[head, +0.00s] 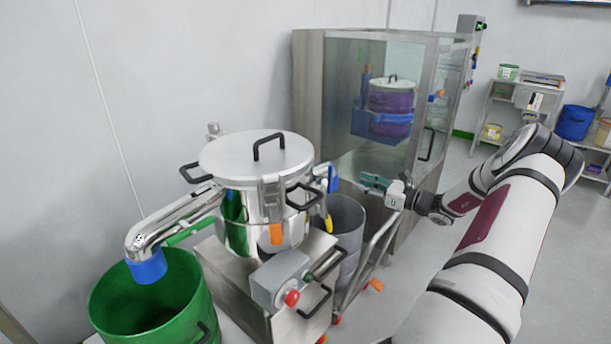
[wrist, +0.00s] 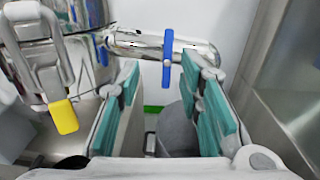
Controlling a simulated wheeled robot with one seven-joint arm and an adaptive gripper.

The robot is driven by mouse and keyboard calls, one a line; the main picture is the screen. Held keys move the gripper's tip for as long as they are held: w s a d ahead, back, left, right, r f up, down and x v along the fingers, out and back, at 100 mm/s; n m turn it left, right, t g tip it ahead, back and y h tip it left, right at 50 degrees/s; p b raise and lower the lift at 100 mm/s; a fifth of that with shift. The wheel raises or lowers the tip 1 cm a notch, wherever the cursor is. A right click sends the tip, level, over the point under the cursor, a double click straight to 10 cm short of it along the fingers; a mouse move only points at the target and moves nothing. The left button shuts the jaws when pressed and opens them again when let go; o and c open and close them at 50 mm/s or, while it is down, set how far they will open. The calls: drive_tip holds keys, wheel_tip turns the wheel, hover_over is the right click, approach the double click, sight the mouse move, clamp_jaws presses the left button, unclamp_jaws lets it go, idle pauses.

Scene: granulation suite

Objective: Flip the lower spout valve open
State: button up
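The steel vessel (head: 238,215) has a short spout on its right side, with a blue valve lever (head: 333,178). In the wrist view the blue lever (wrist: 168,57) stands upright across the horizontal steel spout (wrist: 135,43). My gripper (head: 374,182) is to the right of the lever in the head view, with its teal fingers pointing toward the vessel. In the wrist view my gripper (wrist: 160,82) is open and empty. The lever appears ahead, between the fingertips in the picture and apart from them. The spout's left end is partly hidden by the vessel's fittings.
A yellow-tipped latch (wrist: 62,117) hangs close to the left finger. A grey bin (head: 346,220) stands below the spout. A glass-and-steel cabinet (head: 340,90) stands behind. A green bin (head: 150,315) sits under the left, blue-ended pipe (head: 170,215). Floor at right is clear.

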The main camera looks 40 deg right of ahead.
sight(332, 172)
drive_tip(key=shift+m+h, duration=0.3)
drive_tip(key=shift+m, duration=0.1)
drive_tip(key=w, duration=0.4)
drive_tip(key=w+b, duration=0.1)
drive_tip(key=w, duration=0.4)
drive_tip(key=w+b, duration=0.1)
drive_tip(key=w, duration=0.3)
drive_tip(key=shift+w+a+f, duration=0.15)
drive_tip(key=shift+w+f, duration=0.2)
drive_tip(key=shift+f, duration=0.05)
drive_tip(key=shift+c, duration=0.5)
clamp_jaws()
